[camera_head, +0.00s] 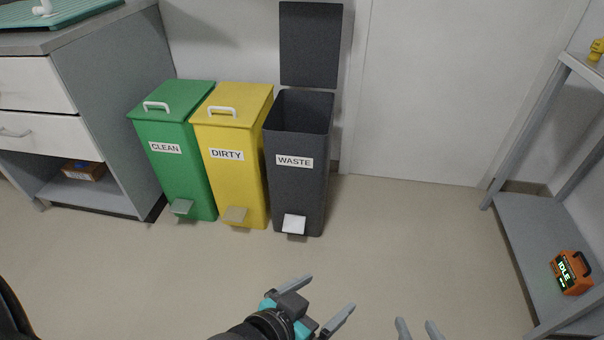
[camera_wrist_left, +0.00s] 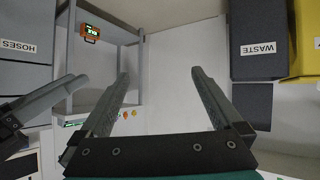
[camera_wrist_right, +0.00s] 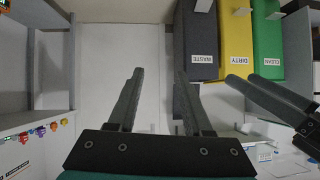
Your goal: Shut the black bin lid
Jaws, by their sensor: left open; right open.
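The black bin (camera_head: 297,165), labelled WASTE, stands upright on the floor at the right end of a row of bins. Its black lid (camera_head: 310,45) is open, standing upright above the bin's back edge. The lid also shows in the left wrist view (camera_wrist_left: 252,105); in the right wrist view my gripper's finger partly covers it. A white pedal (camera_head: 294,224) is at the bin's front foot. My left gripper (camera_head: 328,295) is open and empty, in front of the bin and apart from it. My right gripper (camera_head: 417,323) is open and empty, further right at the bottom edge.
The yellow DIRTY bin (camera_head: 234,178) and green CLEAN bin (camera_head: 176,180) stand shut to the left. A drawer cabinet (camera_head: 110,110) is at far left. A grey shelf (camera_head: 520,235) with an orange IDLE device (camera_head: 569,273) is at right. Floor before the door (camera_head: 440,95) is clear.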

